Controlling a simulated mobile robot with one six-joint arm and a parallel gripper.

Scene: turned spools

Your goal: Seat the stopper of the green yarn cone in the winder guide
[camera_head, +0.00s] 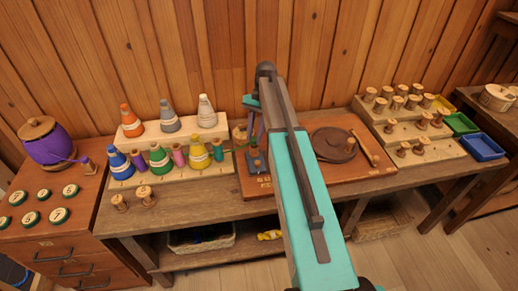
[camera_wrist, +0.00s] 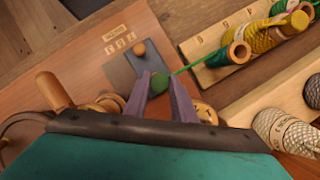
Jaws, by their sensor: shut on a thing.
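My gripper (camera_wrist: 160,86) is shut on the green stopper (camera_wrist: 160,82), held between its two purple fingertips. A green thread runs from the stopper up and right towards the cone rack. The green yarn cone (camera_head: 158,158) stands in the front row of the rack in the head view. In the head view the plate (camera_head: 257,160) is below my gripper, which the arm partly hides.
Blue (camera_head: 120,163) and yellow (camera_head: 198,154) cones and small spools share the rack's front row. Orange, grey and white cones stand behind. The winder board (camera_head: 290,186) carries a dark disc (camera_head: 333,144). A peg rack (camera_head: 415,140) and coloured trays stand right.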

